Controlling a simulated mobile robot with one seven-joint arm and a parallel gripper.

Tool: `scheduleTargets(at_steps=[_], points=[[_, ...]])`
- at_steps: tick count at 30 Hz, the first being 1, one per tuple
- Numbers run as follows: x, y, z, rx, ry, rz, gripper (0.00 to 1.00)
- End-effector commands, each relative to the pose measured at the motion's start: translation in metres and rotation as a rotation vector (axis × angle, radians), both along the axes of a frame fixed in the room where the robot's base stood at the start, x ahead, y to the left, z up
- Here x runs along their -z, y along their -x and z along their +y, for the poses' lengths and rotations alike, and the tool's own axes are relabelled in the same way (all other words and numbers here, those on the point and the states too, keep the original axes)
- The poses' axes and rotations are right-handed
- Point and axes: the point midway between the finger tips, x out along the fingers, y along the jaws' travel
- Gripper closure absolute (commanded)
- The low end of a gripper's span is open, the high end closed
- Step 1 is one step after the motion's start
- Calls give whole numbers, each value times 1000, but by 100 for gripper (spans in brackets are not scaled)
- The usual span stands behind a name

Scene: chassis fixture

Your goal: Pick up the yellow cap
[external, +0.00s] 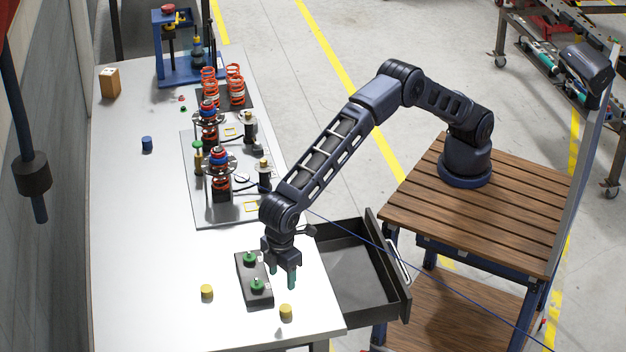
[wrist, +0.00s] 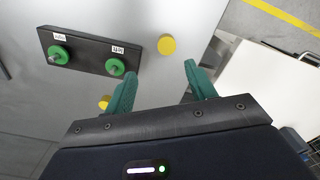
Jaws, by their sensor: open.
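Two short round yellow caps stand on the white table in the external view. One yellow cap (external: 286,312) is near the table's front right edge, and it also shows in the wrist view (wrist: 166,45). The other yellow cap (external: 207,291) is farther left, and in the wrist view (wrist: 104,102) it sits close beside the left finger in the picture. My gripper (external: 283,278) points down above the table, just right of a black block. In the wrist view my gripper (wrist: 159,76) has its green fingers apart with nothing between them.
The black block (external: 254,281) carries two green knobs beside my gripper. An open dark drawer (external: 365,275) sticks out right of the table. A grey plate (external: 206,214) with spring assemblies lies behind. A blue cap (external: 147,144) stands back left. The table's left side is mostly clear.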

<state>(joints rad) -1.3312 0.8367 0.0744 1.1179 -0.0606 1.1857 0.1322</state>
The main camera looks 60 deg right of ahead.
Motion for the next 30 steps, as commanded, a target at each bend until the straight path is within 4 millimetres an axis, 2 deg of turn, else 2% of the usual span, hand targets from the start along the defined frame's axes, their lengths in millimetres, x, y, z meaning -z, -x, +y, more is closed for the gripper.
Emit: scheduleTargets(at_steps=[3,8,15,23,30], points=[[7,8,5,-9,3,1,44],[18,9,5,-10,5,1,44],[52,10,5,-10,4,2,44],[69,10,6,-10,4,2,44],[99,11,7,-11,5,1,44]])
